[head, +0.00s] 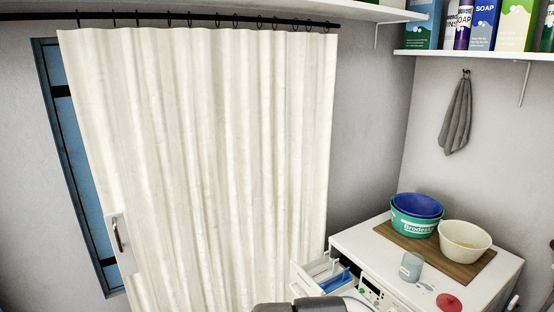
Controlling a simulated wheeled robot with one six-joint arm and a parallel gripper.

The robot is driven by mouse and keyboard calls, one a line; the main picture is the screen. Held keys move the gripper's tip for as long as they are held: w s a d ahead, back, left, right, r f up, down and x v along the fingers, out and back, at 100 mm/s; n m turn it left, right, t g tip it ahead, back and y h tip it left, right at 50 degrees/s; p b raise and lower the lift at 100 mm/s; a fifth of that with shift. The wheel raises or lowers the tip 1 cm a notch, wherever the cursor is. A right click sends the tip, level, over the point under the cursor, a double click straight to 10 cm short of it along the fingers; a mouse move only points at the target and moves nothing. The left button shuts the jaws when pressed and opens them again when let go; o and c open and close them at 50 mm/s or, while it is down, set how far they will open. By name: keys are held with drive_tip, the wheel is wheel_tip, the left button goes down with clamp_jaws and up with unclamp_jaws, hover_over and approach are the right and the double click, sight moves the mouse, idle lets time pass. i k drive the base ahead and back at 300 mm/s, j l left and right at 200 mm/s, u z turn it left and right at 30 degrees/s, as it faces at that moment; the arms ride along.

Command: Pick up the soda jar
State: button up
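A small pale grey-blue jar (411,266) with a light label stands upright on the white top of the washing machine (345,239), in front of a brown board. It looks like the soda jar, but its label is too small to read. A round red lid-like disc (449,302) lies to its right, nearer the front. Small whitish patches show on the top between them. A dark grey part of my arm shows at the bottom edge. My gripper's fingers are not in view.
Blue and green tubs (416,214) and a cream bowl (465,242) stand on the brown board (440,260) behind the jar. The detergent drawer (322,272) is pulled out at the machine's front left. A cream curtain (200,160) hangs left. Soap boxes (482,25) stand on a high shelf.

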sight(412, 262)
drive_tip(key=k+j, duration=0.15)
drive_tip(key=k+j+z, duration=0.15)
drive_tip(key=k, duration=0.25)
drive_tip(key=i+l+u, duration=0.1)
drive_tip(key=j, duration=0.5)
drive_tip(key=z, duration=1.25)
